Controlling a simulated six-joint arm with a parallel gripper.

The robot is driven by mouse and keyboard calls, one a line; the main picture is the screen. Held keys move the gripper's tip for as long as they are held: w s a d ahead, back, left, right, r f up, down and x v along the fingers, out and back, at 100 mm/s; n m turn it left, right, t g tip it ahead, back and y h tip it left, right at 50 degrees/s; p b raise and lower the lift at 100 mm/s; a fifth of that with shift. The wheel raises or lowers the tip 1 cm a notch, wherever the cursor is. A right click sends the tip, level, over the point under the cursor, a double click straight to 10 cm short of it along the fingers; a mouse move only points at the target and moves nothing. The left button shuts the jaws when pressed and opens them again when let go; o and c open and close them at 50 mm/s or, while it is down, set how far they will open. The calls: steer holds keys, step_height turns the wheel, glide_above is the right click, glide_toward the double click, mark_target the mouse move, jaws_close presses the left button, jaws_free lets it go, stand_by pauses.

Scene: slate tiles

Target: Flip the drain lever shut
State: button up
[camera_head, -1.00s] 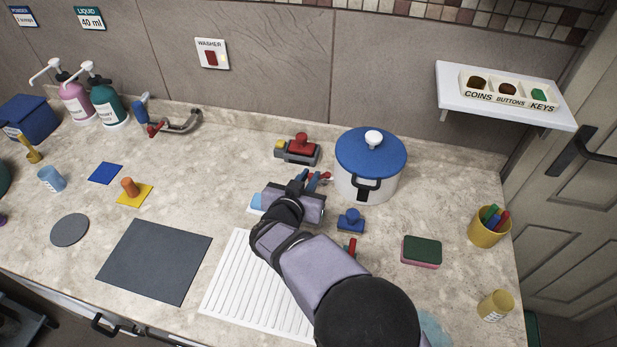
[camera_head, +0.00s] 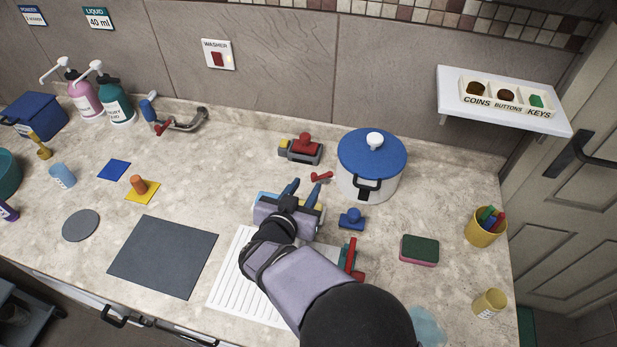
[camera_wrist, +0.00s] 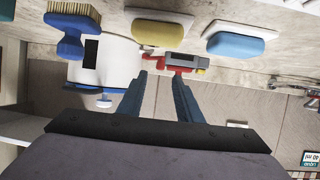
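A small red lever (camera_head: 321,177) sits on the counter against the left side of the white pot (camera_head: 352,185) with the blue lid. I take it for the drain lever, though no label shows. My gripper (camera_head: 306,184) is low over the counter, just in front of the red lever. Its two blue fingers stand apart with nothing between them. In the wrist view the gripper (camera_wrist: 163,78) is also open, and red parts and a grey block (camera_wrist: 177,58) show beyond the fingertips. I cannot tell from these frames whether a finger touches the lever.
A grey block with a red knob (camera_head: 303,145) stands behind the lever. A blue brush (camera_head: 352,218) is right of my gripper. A red and green tool (camera_head: 350,256) lies beside my forearm. The white ribbed mat (camera_head: 228,285) is below.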

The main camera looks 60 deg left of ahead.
mark_target(314, 175)
steer(key=shift+s+d+r, duration=0.2)
steer(key=shift+s+d, duration=0.15)
steer(key=shift+s, duration=0.05)
steer(key=shift+a, duration=0.1)
steer(key=shift+p+x, duration=1.35)
steer(key=shift+x, duration=2.35)
steer(key=shift+f, duration=0.1)
jaws_close()
